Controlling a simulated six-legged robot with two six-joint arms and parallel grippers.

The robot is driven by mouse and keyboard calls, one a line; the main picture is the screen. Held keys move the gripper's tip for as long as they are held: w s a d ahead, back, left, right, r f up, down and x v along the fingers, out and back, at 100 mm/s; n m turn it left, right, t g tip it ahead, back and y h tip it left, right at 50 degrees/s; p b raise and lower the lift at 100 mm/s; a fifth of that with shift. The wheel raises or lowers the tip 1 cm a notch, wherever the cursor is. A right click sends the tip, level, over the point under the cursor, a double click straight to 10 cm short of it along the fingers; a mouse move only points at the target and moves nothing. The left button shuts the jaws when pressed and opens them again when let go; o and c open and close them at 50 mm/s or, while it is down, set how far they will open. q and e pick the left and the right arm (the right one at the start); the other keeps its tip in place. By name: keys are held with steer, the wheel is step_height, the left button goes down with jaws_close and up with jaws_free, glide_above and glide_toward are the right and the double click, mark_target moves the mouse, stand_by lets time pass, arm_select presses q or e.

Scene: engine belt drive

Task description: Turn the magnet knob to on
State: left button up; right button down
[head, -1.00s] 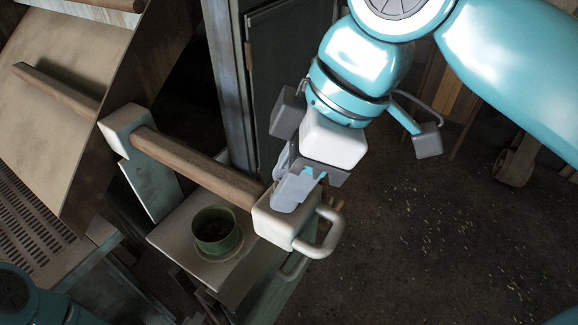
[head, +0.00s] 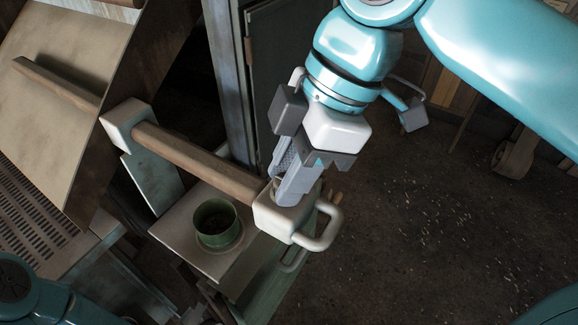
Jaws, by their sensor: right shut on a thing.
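My right gripper (head: 285,192) reaches down from the upper right onto the top of a white block (head: 283,219). Its grey fingers are shut on a small part at the block's top, which I take to be the magnet knob; the fingers hide most of it, so its shape and setting cannot be read. The white block sits at the near end of a wooden bar and has a white loop handle (head: 322,228) on its right side. My left gripper is not in view.
The wooden bar (head: 195,160) runs up left to a second white block (head: 123,122) beside a tilted board. A green cup (head: 217,224) stands on a pale shelf (head: 177,229) just left of the gripper. Open floor lies to the right.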

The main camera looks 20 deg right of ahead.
steer(key=c, duration=0.8)
jaws_free()
steer(key=shift+d, duration=0.1)
steer(key=shift+c, duration=0.2)
steer(key=shift+r, duration=0.3)
steer(key=p+v, duration=0.2)
steer(key=v, duration=0.9)
steer(key=shift+d+r, duration=0.15)
steer(key=shift+d, duration=0.15)
